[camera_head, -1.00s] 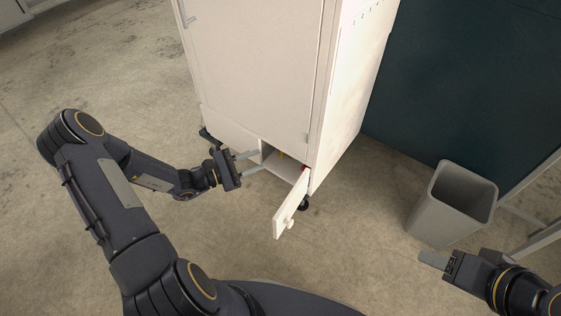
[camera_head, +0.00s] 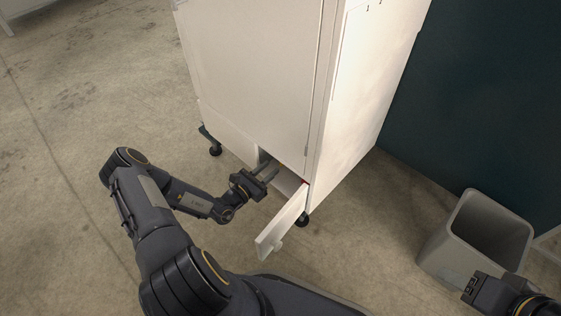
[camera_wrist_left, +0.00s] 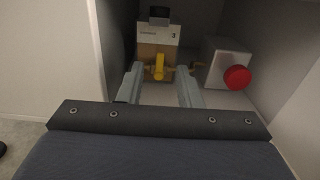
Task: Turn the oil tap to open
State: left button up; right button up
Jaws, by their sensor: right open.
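The tap's yellow handle (camera_wrist_left: 159,66) points down in front of a tan and grey valve block (camera_wrist_left: 158,38) inside the cabinet's low compartment. I cannot read the label on the block. My left gripper (camera_head: 268,168) reaches into the compartment opening. In the left wrist view, its two fingers (camera_wrist_left: 158,76) are apart, with the yellow handle in the gap near the tips. I cannot tell whether either finger touches it. In the head view, the tap is hidden. My right gripper (camera_head: 474,290) is open and empty at the lower right, near the bin.
A red round knob (camera_wrist_left: 237,78) on a grey box sits just right of the tap. The small white door (camera_head: 284,222) stands open right of my left gripper. The tall white cabinet (camera_head: 250,80) rises above. A grey bin (camera_head: 465,250) stands at the right.

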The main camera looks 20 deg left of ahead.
pick_arm(q)
jog(key=b+x, duration=0.1)
jog(key=x, duration=0.3)
jog(key=shift+f, duration=0.15)
jog(key=shift+w+d+b, duration=0.25)
jog(key=shift+w+b, duration=0.05)
jog(key=shift+w, duration=0.3)
grip_shut()
